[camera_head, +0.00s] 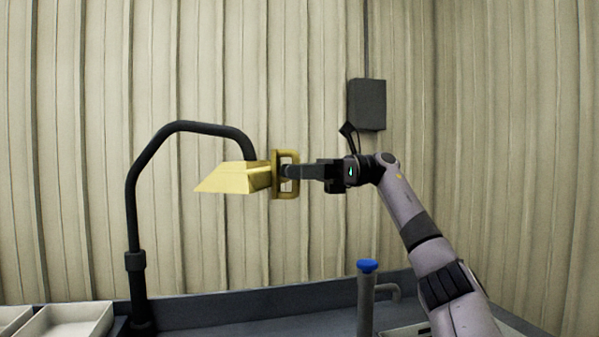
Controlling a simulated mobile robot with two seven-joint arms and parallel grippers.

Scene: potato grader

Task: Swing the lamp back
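The lamp has a yellow head (232,178) on a black curved arm (180,127) that rises from a post at the left. A yellow loop handle (277,190) stands at the right end of the head. My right gripper (289,172) reaches in from the right at the handle's mid-height. Its fingers show edge-on as one narrow dark shape, crossing the handle's outer bar, and look shut on it. The fingertips are partly hidden within the loop. My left gripper is not in view.
A blue-capped grey pipe (367,290) stands in front, below my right arm. A dark grey box (367,104) is on the corrugated wall behind. White trays (68,321) sit at the lower left. The dark bench edge (240,307) runs along the bottom.

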